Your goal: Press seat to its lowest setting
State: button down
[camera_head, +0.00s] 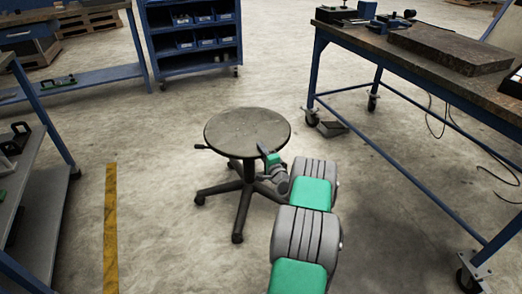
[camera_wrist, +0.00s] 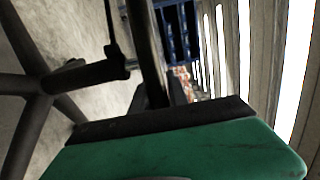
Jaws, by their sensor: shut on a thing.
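The round, dark grey stool seat (camera_head: 247,132) sits level on a black column (camera_head: 249,172) with a splayed leg base (camera_head: 238,220) in the head view. A thin lever (camera_head: 201,147) sticks out from under its left side. My gripper (camera_head: 266,150) is at the seat's front right rim and shut on it. In the wrist view the seat (camera_wrist: 148,45) appears edge-on as a dark band between the fingers of my gripper (camera_wrist: 158,98). The stool's legs and column show at the left there. The fingertips are mostly hidden in the head view.
A blue shelf of bins (camera_head: 190,40) stands behind the stool. A grey rack (camera_head: 30,180) is at the left. The floor around the stool is mostly clear.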

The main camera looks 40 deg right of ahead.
jog(key=shift+f, duration=0.1)
jog(key=c, duration=1.3)
grip_release()
jog(key=p+v, duration=0.2)
jog(key=v, duration=0.6)
jog(key=shift+a, duration=0.1)
